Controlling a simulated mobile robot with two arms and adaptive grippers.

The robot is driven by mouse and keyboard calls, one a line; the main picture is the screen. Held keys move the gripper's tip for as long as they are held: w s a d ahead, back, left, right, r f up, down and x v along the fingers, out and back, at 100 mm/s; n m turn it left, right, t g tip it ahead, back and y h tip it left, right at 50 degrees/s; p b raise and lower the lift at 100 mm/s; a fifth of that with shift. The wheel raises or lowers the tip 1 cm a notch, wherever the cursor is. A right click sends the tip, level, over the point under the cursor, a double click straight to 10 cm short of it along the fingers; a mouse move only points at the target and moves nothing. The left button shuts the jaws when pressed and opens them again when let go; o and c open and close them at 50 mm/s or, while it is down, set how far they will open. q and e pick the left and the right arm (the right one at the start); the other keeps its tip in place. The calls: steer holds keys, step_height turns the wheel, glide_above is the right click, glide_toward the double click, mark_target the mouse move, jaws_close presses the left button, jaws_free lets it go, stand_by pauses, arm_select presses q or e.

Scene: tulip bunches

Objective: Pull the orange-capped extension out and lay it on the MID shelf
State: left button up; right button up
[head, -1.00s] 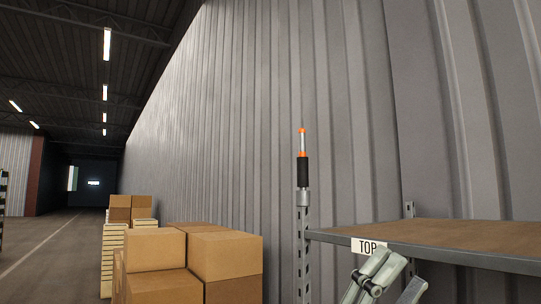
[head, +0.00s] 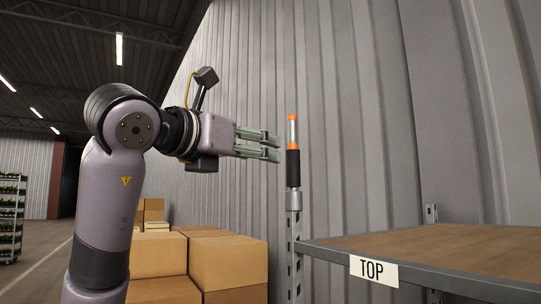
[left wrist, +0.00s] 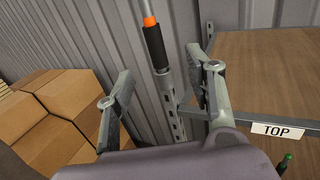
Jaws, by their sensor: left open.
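The extension (head: 293,132) stands upright at the top of the shelf's corner post (head: 294,245). It has an orange cap, a silver rod, an orange ring and a black sleeve (head: 292,168). My left gripper (head: 279,147) is open just left of it, level with its upper part, fingers pointing right. In the left wrist view the black sleeve (left wrist: 155,48) shows beyond and between the open fingers (left wrist: 160,68). Whether they touch it is not clear; they look apart. The MID shelf cannot be made out. My right gripper is out of view.
The top shelf (head: 440,247), labelled TOP (head: 373,270), is bare where seen and lies right of the post. A corrugated wall (head: 350,120) rises close behind. Cardboard boxes (head: 228,262) are stacked at the lower left. A small green item (left wrist: 284,162) shows below the label.

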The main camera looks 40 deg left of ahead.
arm_select(q)
steer(key=p, duration=0.3)
glide_toward(290, 156)
steer(key=w, duration=0.3)
steer(key=shift+y, duration=0.3)
steer(key=w, duration=0.1)
steer(key=w+p, duration=0.1)
steer(key=w, duration=0.1)
steer(key=w+p, duration=0.1)
steer(key=shift+w+a, duration=0.3)
steer(key=w+p, duration=0.1)
steer(key=w, duration=0.2)
steer(key=shift+w+a, duration=0.1)
steer(key=shift+w, duration=0.25)
steer(key=shift+w+f, duration=0.1)
steer(key=shift+w, duration=0.05)
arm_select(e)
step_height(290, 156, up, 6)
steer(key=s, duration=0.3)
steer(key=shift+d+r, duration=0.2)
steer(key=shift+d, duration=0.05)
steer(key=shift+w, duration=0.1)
